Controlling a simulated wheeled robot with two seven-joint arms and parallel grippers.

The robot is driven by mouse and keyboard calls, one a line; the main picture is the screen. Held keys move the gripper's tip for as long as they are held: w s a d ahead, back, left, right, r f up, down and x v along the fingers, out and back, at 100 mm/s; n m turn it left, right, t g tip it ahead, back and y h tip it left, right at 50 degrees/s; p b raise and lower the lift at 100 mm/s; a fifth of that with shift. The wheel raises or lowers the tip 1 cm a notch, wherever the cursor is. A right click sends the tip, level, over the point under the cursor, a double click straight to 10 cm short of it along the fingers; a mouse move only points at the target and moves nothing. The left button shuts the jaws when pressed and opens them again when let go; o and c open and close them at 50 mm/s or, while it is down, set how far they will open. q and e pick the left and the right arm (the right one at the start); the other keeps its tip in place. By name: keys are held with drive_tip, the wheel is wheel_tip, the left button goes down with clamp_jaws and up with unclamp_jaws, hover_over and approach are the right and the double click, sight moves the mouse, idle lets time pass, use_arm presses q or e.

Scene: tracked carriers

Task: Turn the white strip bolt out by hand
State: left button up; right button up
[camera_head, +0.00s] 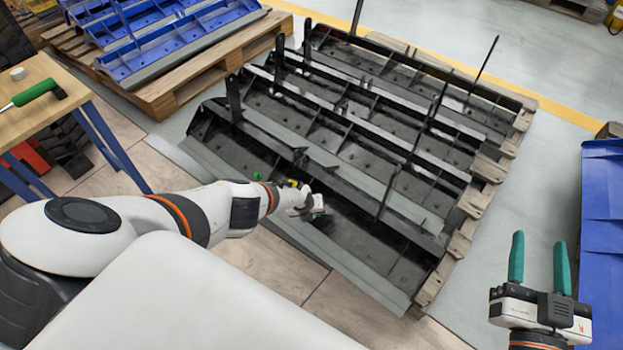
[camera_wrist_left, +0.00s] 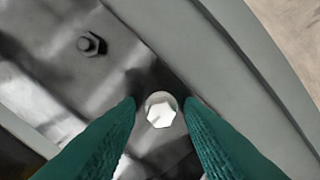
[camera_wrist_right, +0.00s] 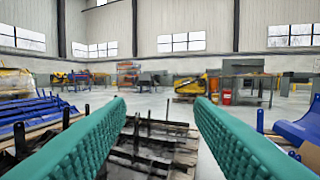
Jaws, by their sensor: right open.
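The white hex-headed bolt (camera_wrist_left: 160,109) sits in a grey-black metal part, in the left wrist view. My left gripper (camera_wrist_left: 160,102) is open, with one green finger on either side of the bolt head and a narrow gap on each side. In the head view my left arm reaches over the near side of the black carrier (camera_head: 345,232), where its fingertips and the white bolt cannot be made out. My right gripper (camera_head: 539,245) is open and empty at the lower right, away from the carrier; its spread fingers (camera_wrist_right: 161,105) show in the right wrist view.
A dark hex bolt (camera_wrist_left: 91,44) stands up left of the white one. A raised grey strip (camera_wrist_left: 215,60) runs close beside the white bolt. Upright black posts (camera_head: 234,98) rise from the carrier. A wooden bench (camera_head: 40,95) with a green-handled tool stands at left, blue carriers at both sides.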

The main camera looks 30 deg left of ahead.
use_arm(q)
clamp_jaws()
use_arm(e)
drive_tip(key=shift+r, duration=0.1)
use_arm(q)
drive_tip(key=shift+n, duration=1.9)
drive_tip(key=n, duration=0.3)
drive_tip(key=shift+n, duration=1.5)
use_arm(e)
drive_tip(key=shift+d+f+g, duration=0.1)
drive_tip(key=shift+f+g, duration=0.3)
drive_tip(key=shift+f, duration=0.2)
